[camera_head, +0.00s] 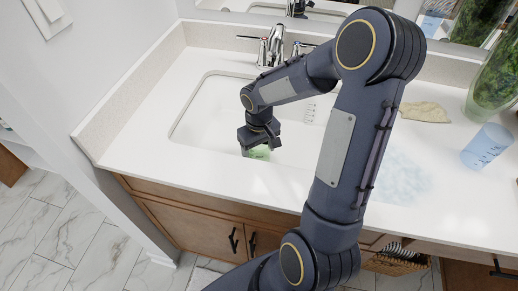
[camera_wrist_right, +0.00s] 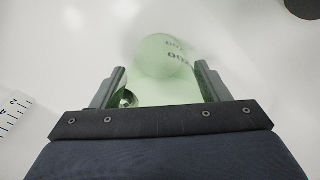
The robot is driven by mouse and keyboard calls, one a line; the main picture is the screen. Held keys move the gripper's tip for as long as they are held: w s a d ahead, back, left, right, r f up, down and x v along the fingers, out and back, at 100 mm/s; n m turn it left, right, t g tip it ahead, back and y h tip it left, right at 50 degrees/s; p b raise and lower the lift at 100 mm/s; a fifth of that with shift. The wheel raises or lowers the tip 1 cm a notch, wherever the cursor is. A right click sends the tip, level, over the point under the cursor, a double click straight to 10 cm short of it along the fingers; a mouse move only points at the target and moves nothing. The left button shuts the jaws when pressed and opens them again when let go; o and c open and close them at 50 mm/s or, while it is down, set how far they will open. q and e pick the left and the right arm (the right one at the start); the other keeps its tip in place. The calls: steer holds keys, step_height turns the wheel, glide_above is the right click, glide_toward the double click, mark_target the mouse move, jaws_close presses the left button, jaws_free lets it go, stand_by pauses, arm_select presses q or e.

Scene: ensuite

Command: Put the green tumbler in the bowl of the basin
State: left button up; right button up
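The green tumbler (camera_wrist_right: 165,58) is translucent with dark markings. In the right wrist view it fills the space between the two fingers of my right gripper (camera_wrist_right: 161,80), which look closed against its sides. In the head view only a small green part of the tumbler (camera_head: 259,152) shows below my right gripper (camera_head: 258,142). The gripper points down inside the white basin (camera_head: 205,105), near its front wall. The arm hides part of the basin. Whether the tumbler touches the basin floor I cannot tell. My left gripper is not in view.
The chrome tap (camera_head: 275,46) stands behind the basin. A tan cloth (camera_head: 425,112), a blue tumbler (camera_head: 486,147) and a green glass vase (camera_head: 494,78) are on the counter at right. A round metal drain (camera_wrist_right: 128,98) shows by the left finger. The left counter is clear.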

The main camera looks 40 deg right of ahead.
steer(key=shift+o, duration=0.9)
steer(key=shift+r, duration=0.3)
step_height(320, 180, up, 10)
steer(key=r+p, duration=0.1)
steer(key=p, duration=0.1)
steer(key=s+a+r+t+y, duration=0.1)
steer(key=s+a, duration=0.2)
steer(key=s, duration=0.2)
steer(key=s+a+r+t+y, duration=0.1)
steer(key=s+a+r+t, duration=0.1)
steer(key=s+a, duration=0.2)
steer(key=s+a+r+t+y, duration=0.1)
steer(key=s+a+r+t, duration=0.1)
steer(key=s+a, duration=0.2)
steer(key=shift+s+a, duration=0.1)
steer(key=shift+s, duration=0.95)
steer(key=shift+s+a+f+t+y, duration=0.15)
steer(key=shift+s+a+t+y, duration=0.15)
steer(key=shift+a+y, duration=0.1)
